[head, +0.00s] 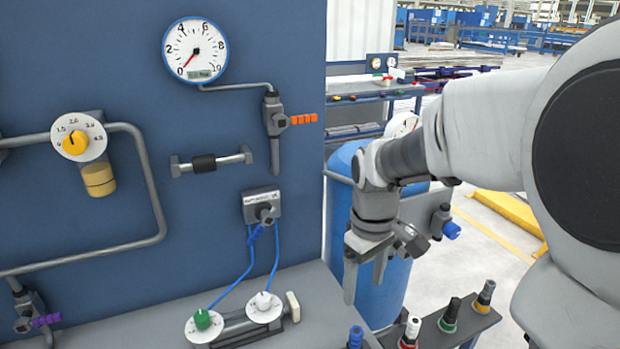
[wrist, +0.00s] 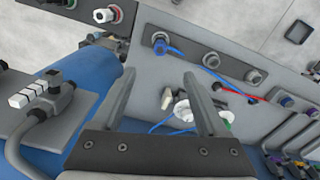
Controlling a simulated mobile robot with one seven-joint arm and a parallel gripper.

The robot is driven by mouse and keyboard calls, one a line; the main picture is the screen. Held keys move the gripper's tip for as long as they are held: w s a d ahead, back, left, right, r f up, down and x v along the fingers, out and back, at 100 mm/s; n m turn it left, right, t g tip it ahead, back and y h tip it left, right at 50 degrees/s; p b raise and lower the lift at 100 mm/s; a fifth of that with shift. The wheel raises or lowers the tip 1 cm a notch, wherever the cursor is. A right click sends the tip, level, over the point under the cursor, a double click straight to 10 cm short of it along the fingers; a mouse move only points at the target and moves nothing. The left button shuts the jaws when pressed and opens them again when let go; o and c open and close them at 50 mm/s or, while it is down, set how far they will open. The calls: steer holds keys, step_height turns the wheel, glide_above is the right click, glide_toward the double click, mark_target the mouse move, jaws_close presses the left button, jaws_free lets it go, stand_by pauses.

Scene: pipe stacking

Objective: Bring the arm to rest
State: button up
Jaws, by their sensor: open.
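My gripper (head: 364,280) hangs at the end of my arm on the right side of the head view, fingers pointing down. It is in front of the blue barrel, right of the blue panel's edge and above the grey ledge. In the wrist view my gripper (wrist: 160,78) shows two grey fingers spread apart with nothing between them. Beyond the fingers lie a grey ledge and a white round dial (wrist: 183,110), apart from them. My forearm and a large arm joint fill the right of the head view.
The blue panel (head: 240,130) carries a gauge (head: 195,50), an orange-handled valve (head: 277,121) and a yellow-knobbed regulator (head: 75,143). Blue hoses run to the dials on the ledge (head: 130,330). A blue barrel (head: 395,290) stands behind my gripper. Several coloured connectors (head: 449,315) stand below right.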

steer(key=s+r+m+t+p, duration=0.2)
steer(key=s+r+m+t, duration=0.3)
steer(key=s+r, duration=0.6)
steer(key=shift+s+m, duration=0.7)
steer(key=shift+s, duration=0.6)
steer(key=shift+c, duration=0.3)
steer(key=c, duration=0.4)
steer(key=shift+o, duration=0.2)
steer(key=shift+a, duration=0.2)
